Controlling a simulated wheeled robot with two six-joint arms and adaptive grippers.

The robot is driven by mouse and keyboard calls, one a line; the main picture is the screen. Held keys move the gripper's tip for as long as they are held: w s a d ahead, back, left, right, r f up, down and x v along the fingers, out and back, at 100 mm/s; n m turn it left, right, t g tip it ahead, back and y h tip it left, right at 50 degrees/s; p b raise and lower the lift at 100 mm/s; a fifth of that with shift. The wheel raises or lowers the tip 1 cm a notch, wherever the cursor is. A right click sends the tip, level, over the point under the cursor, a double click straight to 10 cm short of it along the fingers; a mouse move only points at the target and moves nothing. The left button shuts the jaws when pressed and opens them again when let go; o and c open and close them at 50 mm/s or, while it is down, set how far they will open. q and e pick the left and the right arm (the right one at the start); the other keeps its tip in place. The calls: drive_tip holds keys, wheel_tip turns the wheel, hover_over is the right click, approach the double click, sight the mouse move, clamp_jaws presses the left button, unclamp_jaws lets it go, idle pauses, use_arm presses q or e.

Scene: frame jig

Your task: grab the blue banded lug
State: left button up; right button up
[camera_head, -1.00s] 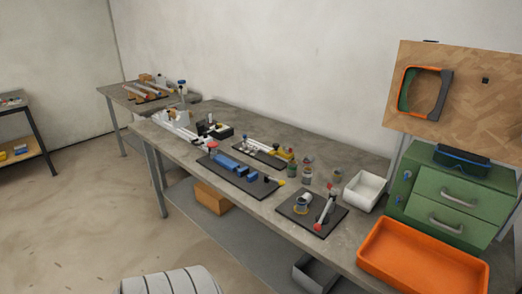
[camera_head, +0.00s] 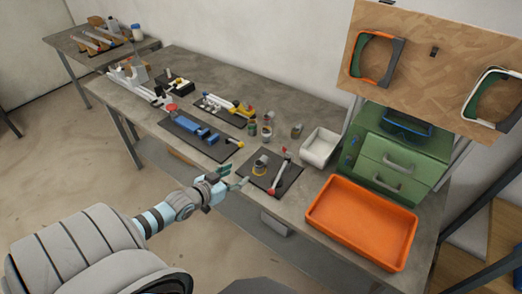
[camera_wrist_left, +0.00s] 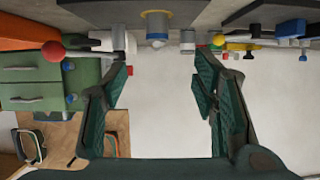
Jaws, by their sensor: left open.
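A short round lug (camera_head: 260,166) with a yellow lower part stands on the dark mat near the table's front edge. My left gripper (camera_head: 234,178) is open and empty, just left of that mat and apart from the lug. Its two green-padded fingers (camera_wrist_left: 162,68) are spread wide in the wrist view. Several similar small lugs (camera_head: 266,132) stand farther back; their bands are too small to tell.
A white bin (camera_head: 320,149), an orange tray (camera_head: 318,208) and a green drawer cabinet (camera_head: 398,160) are to the right. A mat with blue parts (camera_head: 195,131) lies to the left.

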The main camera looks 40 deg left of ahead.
sight(257, 165)
use_arm(q)
drive_tip(key=b+x, duration=0.6)
drive_tip(key=shift+w+d+f, duration=0.15)
drive_tip(key=shift+w+f, duration=0.05)
drive_tip(key=shift+f, duration=0.25)
drive_tip(key=b+x, duration=0.4)
drive_tip(key=x, duration=0.3)
drive_tip(key=shift+w+d+b, duration=0.1)
drive_tip(key=shift+w+b, duration=0.2)
drive_tip(key=shift+w, duration=0.2)
clamp_jaws()
